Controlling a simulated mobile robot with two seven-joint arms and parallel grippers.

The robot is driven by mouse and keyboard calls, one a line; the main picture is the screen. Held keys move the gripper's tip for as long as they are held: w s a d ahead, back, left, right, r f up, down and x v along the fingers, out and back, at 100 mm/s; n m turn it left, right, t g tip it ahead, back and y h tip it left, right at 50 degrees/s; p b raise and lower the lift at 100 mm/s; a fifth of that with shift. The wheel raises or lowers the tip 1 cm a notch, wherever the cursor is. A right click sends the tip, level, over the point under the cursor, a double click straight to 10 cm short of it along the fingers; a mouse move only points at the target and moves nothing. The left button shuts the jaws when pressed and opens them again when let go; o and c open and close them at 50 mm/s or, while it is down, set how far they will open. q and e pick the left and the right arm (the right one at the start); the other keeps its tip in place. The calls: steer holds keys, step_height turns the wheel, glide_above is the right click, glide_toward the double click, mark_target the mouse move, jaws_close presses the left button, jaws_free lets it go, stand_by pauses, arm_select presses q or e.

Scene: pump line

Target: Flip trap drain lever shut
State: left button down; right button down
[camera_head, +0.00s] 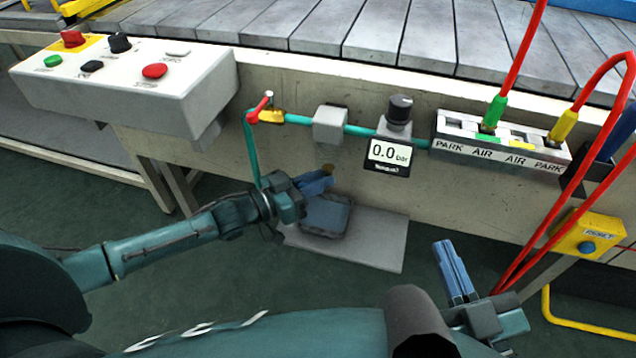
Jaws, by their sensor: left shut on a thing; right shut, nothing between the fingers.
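A grey box (331,124), which looks like the trap, sits on the teal pipe along the bench's front. A small brass-coloured part (327,168) shows below it; it looks like part of the trap drain. My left gripper (322,180) is at this part, with its blue fingers shut on what appears to be the drain lever. The fingers hide most of the lever, so I cannot tell its angle. My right gripper (448,258) is shut and empty, low at the right and apart from the bench parts.
A red-handled valve (264,110) is left of the trap. A gauge (389,154) reading 0.0 bar and a PARK/AIR panel (500,145) with red hoses are to the right. A blue-grey container (325,215) stands below on a grey plate (375,240). A control box (130,85) juts out at left.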

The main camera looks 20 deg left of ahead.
arm_select(q)
steer(key=shift+m+g+h, duration=0.3)
steer(key=shift+g, duration=0.1)
arm_select(e)
steer(key=shift+w+r, duration=0.1)
steer(key=shift+r, duration=0.3)
arm_select(q)
steer(key=c, duration=1.7)
jaws_free()
steer(key=o, duration=0.4)
steer(key=shift+c, duration=0.2)
arm_select(e)
steer(key=shift+f, duration=0.3)
arm_select(q)
steer(key=p+v, duration=0.3)
steer(key=v, duration=1)
arm_select(e)
steer(key=shift+d+g+h, duration=0.4)
steer(key=shift+d+h, duration=0.05)
steer(key=shift+h, duration=0.05)
